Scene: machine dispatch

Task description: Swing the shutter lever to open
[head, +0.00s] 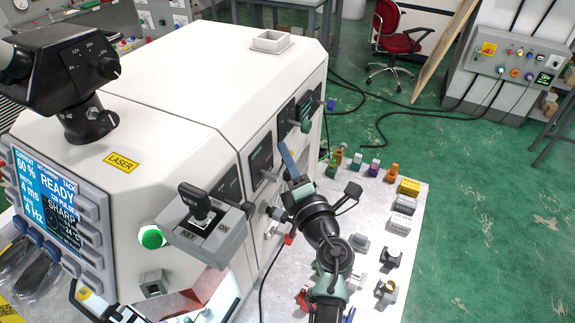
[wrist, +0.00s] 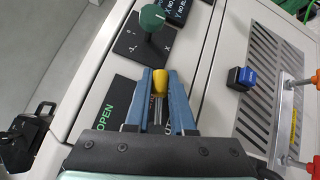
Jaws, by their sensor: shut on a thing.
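The shutter lever (wrist: 160,82) has a yellow knob on a thin metal shaft. It stands out from a dark plate (wrist: 121,92) on the white machine's side. Green "OPEN" lettering reads on the plate left of the lever; at right only "UT" shows, the rest hidden by my gripper. My gripper (wrist: 160,74) has its blue fingers closed either side of the yellow knob. In the head view my gripper (head: 284,154) reaches to the machine's side panels, and the lever is hidden there. The wrist view does not show clearly which end the lever points to.
A green knob (wrist: 152,18) on another dark plate sits just beyond my fingertips. A blue button (wrist: 241,78) and a vent grille (wrist: 268,75) lie to the right. In the head view, a key switch box (head: 207,225) juts out nearby, and a table (head: 399,281) holds several small parts.

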